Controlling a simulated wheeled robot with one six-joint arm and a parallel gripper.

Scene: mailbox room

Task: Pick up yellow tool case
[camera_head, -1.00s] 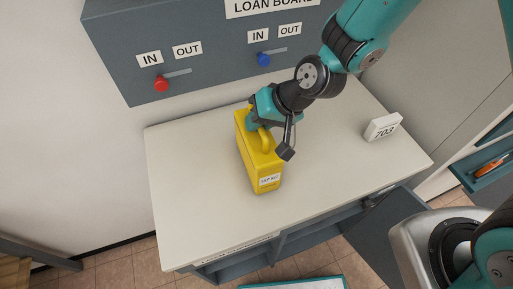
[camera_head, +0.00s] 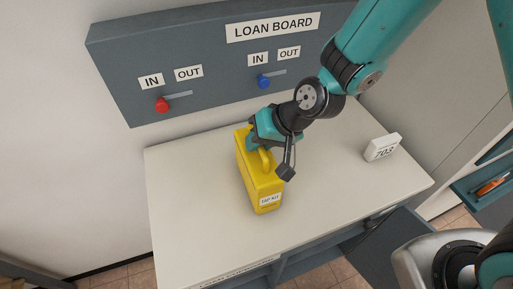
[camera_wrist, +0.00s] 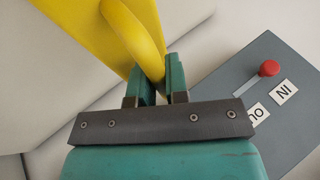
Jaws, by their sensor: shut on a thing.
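The yellow tool case (camera_head: 258,188), with a white label reading "TAP KIT" on its end, stands upright on the white tabletop (camera_head: 200,210). I see no clear gap under it. My gripper (camera_head: 256,148) is above the case and shut on its raised yellow handle. In the wrist view, the two teal fingers of my gripper (camera_wrist: 160,78) close around the curved handle of the yellow tool case (camera_wrist: 90,28). The wrist hides part of the case's top.
The grey loan board (camera_head: 215,62) with a red knob (camera_head: 162,105) and a blue knob (camera_head: 264,82) is on the wall behind. A white "703" sign (camera_head: 382,148) stands at the table's right. The tabletop left of the case is clear. An open grey door (camera_head: 395,240) is at front right.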

